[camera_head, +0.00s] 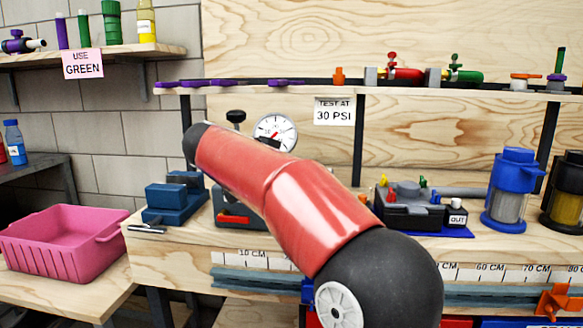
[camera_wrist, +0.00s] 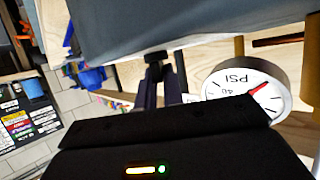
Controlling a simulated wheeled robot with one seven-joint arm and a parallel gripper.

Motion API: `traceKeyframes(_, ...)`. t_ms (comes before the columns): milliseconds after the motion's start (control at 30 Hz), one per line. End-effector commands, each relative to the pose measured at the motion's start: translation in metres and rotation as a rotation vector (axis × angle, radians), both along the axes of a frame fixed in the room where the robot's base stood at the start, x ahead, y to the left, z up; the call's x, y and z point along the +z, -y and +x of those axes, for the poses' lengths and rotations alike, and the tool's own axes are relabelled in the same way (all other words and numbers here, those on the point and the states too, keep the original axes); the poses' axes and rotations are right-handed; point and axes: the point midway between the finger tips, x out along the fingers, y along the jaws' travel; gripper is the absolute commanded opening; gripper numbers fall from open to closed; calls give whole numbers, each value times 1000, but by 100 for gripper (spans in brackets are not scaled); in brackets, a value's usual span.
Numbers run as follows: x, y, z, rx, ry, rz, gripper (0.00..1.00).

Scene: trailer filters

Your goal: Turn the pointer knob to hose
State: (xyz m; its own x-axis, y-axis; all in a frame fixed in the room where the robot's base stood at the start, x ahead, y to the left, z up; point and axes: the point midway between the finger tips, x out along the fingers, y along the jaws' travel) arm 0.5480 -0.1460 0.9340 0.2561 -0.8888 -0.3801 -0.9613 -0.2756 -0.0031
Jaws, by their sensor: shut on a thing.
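My gripper (camera_wrist: 160,72) shows in the wrist view, its two dark fingers close together around a small black knob-like part (camera_wrist: 156,56), which I take for the pointer knob. The knob lies against a large grey-blue surface (camera_wrist: 190,25). Its marking and the word hose are not readable. In the head view my red arm hides the gripper and the knob. A round white pressure gauge (camera_head: 275,132) with a red needle stands just behind my arm. The gauge also shows in the wrist view (camera_wrist: 240,88), upside down and close to the right of my fingers.
A dark box with a red part (camera_head: 232,219) sits partly behind my arm, beside a blue block-like device (camera_head: 172,200). A pink bin (camera_head: 62,245) is at the left. Black fittings (camera_head: 405,205) and a blue filter housing (camera_head: 511,190) stand on the bench at the right.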

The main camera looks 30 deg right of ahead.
Motion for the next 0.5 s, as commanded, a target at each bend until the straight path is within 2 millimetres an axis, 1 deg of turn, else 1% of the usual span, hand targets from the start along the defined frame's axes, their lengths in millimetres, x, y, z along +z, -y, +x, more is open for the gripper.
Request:
traceKeyframes(33, -4, -1, 0, 0, -7, 6, 0)
traceKeyframes(100, -4, -1, 0, 0, -8, 7, 0)
traceKeyframes(133, -4, -1, 0, 0, -8, 7, 12)
traceKeyframes(267, -4, 0, 0, 0, -6, 6, 29)
traceKeyframes(300, -3, 0, 0, 1, -6, 6, 31)
traceKeyframes(500, -2, 0, 0, 0, -3, 3, 31)
